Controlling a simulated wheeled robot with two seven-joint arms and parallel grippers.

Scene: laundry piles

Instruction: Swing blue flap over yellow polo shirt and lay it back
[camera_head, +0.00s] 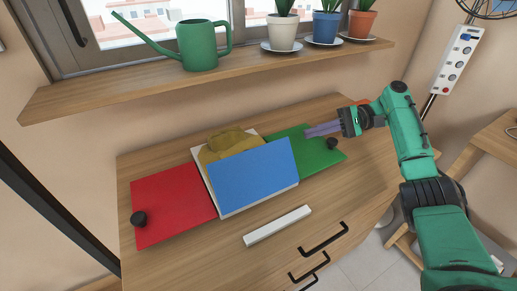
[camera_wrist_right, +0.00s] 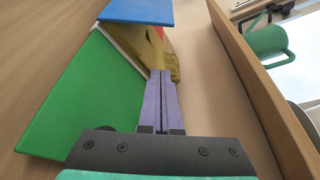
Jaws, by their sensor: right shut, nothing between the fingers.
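The blue flap (camera_head: 252,175) covers the near part of the yellow polo shirt (camera_head: 226,145), whose bunched far part shows beyond the flap's far edge. I cannot tell how flat the flap lies. In the right wrist view, the blue flap (camera_wrist_right: 138,10) is at the top, with the yellow shirt (camera_wrist_right: 158,58) beside and below it. My right gripper (camera_head: 307,132) is shut and empty, above the far edge of the green panel (camera_head: 304,148). In the wrist view, its purple fingertips (camera_wrist_right: 162,73) appear in front of the shirt. My left gripper is out of view.
The red panel (camera_head: 172,202) lies left of the flap with a black knob (camera_head: 138,219) on it. Another black knob (camera_head: 332,144) is by the green panel. A white bar (camera_head: 277,226) lies in front. A shelf (camera_head: 110,91) with a watering can (camera_head: 198,46) and potted plants hangs behind.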

